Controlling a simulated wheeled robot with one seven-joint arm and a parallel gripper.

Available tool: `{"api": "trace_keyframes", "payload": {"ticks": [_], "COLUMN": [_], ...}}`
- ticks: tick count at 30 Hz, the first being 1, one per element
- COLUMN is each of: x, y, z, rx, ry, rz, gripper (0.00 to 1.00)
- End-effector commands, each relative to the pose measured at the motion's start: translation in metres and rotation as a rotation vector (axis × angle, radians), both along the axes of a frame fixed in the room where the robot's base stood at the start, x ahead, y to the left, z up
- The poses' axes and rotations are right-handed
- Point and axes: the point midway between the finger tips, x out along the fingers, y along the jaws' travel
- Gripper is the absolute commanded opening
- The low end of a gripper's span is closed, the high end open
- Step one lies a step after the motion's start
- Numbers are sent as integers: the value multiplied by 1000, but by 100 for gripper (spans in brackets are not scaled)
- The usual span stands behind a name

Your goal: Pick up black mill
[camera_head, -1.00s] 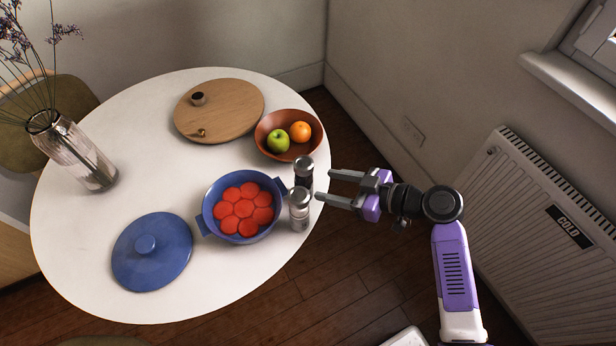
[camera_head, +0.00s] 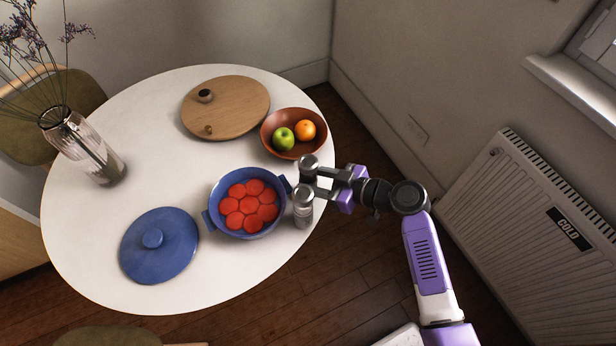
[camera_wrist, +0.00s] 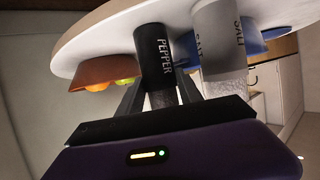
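The mill's lower part is partly hidden by the fingers in the head view.
A salt mill (camera_head: 302,208) stands close beside the fingers, and it also shows in the wrist view (camera_wrist: 222,45). A blue pot (camera_head: 216,190) with red slices is just left. A fruit bowl (camera_head: 268,126) lies behind. The blue lid (camera_head: 180,255) is farther left.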

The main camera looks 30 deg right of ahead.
Motion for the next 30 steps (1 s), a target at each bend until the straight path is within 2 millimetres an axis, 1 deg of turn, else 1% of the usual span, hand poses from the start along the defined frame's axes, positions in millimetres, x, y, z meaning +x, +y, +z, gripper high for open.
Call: {"api": "trace_keyframes", "payload": {"ticks": [1, 2, 11, 14, 17, 20, 23, 29, 30], "x": [0, 0, 0, 0, 1, 1, 1, 1, 1], "y": [0, 0, 0, 0, 0, 0, 0, 0, -1], "z": [0, 0, 1, 5, 13, 26, 46, 100, 112], "rx": [0, 0, 1, 0, 0, -2, -2, -2, -3], "ry": [0, 0, -2, -2, -5, -5, -7, -9, -9], "rz": [0, 0, 0, -1, 0, 1, 1, 0, -1], "gripper": [4, 0, 0, 0, 0, 0, 0, 0, 0]}}
